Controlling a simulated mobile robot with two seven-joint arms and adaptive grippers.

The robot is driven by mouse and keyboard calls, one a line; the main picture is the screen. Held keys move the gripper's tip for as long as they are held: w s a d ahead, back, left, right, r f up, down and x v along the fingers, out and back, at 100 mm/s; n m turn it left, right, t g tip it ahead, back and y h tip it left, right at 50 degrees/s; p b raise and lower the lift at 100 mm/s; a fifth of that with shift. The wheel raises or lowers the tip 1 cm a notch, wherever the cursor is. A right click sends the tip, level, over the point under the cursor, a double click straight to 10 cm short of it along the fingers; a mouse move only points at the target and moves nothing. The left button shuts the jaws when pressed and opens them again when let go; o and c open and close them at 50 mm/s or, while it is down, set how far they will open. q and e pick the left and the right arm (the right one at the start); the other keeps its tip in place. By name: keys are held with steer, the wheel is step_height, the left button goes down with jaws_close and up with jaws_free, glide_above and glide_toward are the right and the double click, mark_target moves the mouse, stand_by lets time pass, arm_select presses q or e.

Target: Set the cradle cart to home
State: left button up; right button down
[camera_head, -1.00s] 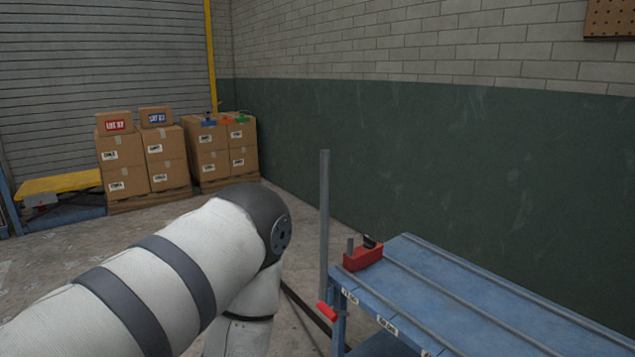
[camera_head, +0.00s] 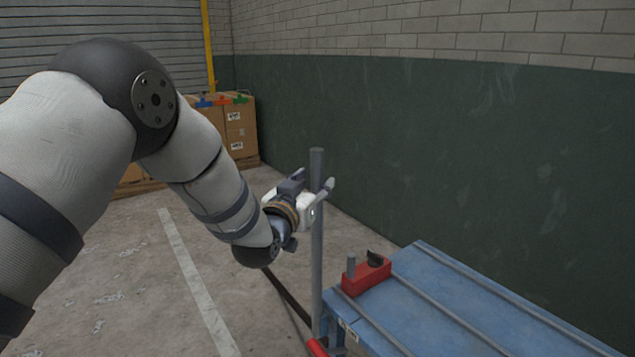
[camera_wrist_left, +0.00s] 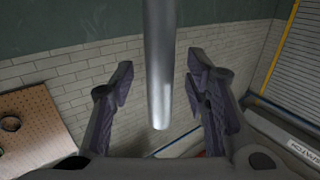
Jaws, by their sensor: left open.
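A blue bench (camera_head: 455,300) with metal rails along its top stands at the lower right in the head view. A red block (camera_head: 367,275) with a short grey peg and a black knob sits at its near-left end; I cannot tell whether this is the cradle cart. A grey upright post (camera_head: 317,255) stands at the bench's left corner. My left gripper (camera_head: 316,186) is open near the post's top. In the left wrist view the post (camera_wrist_left: 159,60) lies between the spread fingers of the gripper (camera_wrist_left: 160,75), with visible gaps on both sides. My right gripper is out of view.
A red handle (camera_head: 317,347) shows at the bench's lower left edge. Stacked boxes (camera_head: 238,130) stand at the back, partly behind my arm. The green and brick wall (camera_head: 440,130) runs behind the bench. Floor left of the post is open.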

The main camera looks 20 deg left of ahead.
arm_select(q)
steer(key=shift+w+f, duration=0.2)
steer(key=shift+w, duration=0.5)
steer(key=shift+w+d+r, duration=0.1)
steer(key=shift+w+r, duration=0.2)
steer(key=shift+w, duration=0.15)
jaws_close()
